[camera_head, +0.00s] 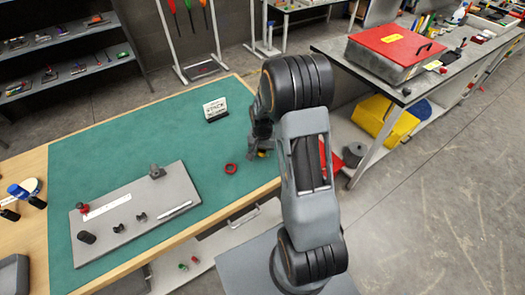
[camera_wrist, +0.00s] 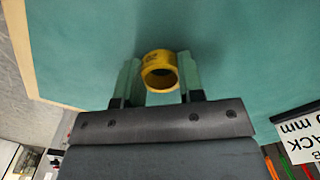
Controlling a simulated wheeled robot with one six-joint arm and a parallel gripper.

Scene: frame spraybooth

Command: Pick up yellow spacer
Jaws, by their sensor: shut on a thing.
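The yellow spacer (camera_wrist: 159,71) is a short ring. In the wrist view it sits between the two fingers of my gripper (camera_wrist: 158,80), which are shut on it from both sides. The green mat (camera_wrist: 230,40) lies behind it; I cannot tell whether the spacer touches the mat. In the head view my gripper (camera_head: 258,150) is over the right part of the green mat (camera_head: 130,130). There, only a small yellow bit of the spacer (camera_head: 262,154) shows beside the fingers, and my arm hides part of the area.
A red ring (camera_head: 231,169) lies left of my gripper, and a small white sign (camera_head: 215,108) stands behind it. A grey board (camera_head: 140,222) with several small parts lies at the mat's front left. The table edge is close on the right.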

